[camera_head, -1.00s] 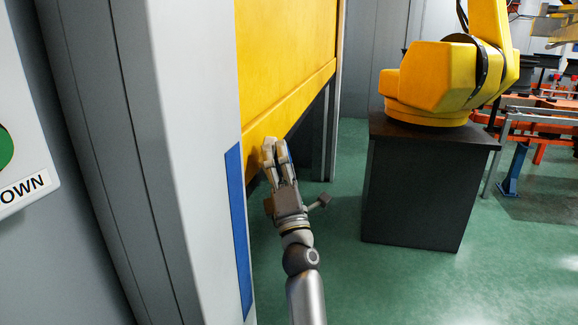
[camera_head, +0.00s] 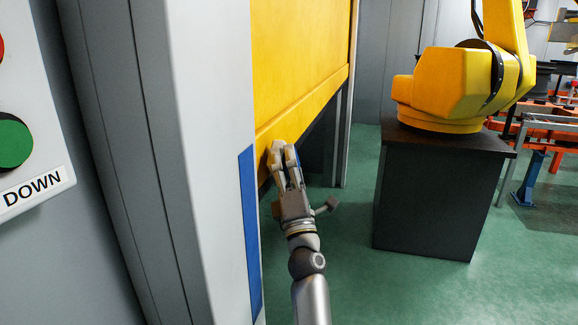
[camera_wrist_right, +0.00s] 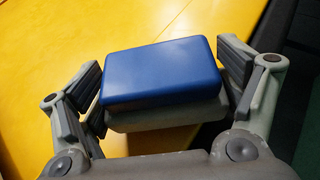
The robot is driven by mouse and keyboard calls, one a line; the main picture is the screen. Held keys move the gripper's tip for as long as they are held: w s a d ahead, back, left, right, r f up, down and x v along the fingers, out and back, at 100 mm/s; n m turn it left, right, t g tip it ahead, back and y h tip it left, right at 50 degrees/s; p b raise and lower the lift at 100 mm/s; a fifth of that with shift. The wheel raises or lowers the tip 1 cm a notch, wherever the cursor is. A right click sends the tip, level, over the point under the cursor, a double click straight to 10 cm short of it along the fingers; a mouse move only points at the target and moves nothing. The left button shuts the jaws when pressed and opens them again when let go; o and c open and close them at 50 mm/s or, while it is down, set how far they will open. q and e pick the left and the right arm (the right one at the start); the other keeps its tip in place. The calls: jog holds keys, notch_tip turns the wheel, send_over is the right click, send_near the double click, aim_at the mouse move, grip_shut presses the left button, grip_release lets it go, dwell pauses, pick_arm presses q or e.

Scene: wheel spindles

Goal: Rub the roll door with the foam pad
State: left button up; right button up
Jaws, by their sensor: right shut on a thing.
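The yellow roll door (camera_head: 305,55) hangs partly raised at the upper middle of the head view, its lower edge above the floor. It also fills much of the right wrist view (camera_wrist_right: 50,40) behind the pad. My right gripper (camera_head: 284,152) is at the door's lower part, fingers pointing up at the yellow surface. In the right wrist view the fingers are shut on the foam pad (camera_wrist_right: 160,75), a block with a blue layer over a grey-white one. Whether the pad touches the door I cannot tell. In the head view the pad is mostly hidden by the fingers. My left gripper is not in view.
A white door post (camera_head: 205,150) with a blue strip (camera_head: 250,235) stands close left of my right arm. A button panel (camera_head: 25,130) marked DOWN is at the far left. A yellow robot arm (camera_head: 445,85) stands on a dark pedestal (camera_head: 435,195) at right. Green floor between is clear.

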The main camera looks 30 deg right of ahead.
jog(key=shift+w+a+b, duration=0.3)
jog(key=shift+w+a, duration=0.2)
jog(key=shift+w, duration=0.05)
jog(key=shift+d, duration=0.1)
jog(key=shift+w+d+b, duration=0.45)
jog(key=shift+w+d, duration=0.75)
jog(key=shift+d, duration=0.3)
jog(key=shift+w, duration=0.1)
jog(key=shift+a, duration=0.15)
jog(key=shift+s+a+p, duration=0.3)
jog(key=shift+s+a, duration=0.35)
jog(key=shift+a, duration=0.15)
jog(key=shift+s+a, duration=0.55)
jog(key=shift+a, duration=0.15)
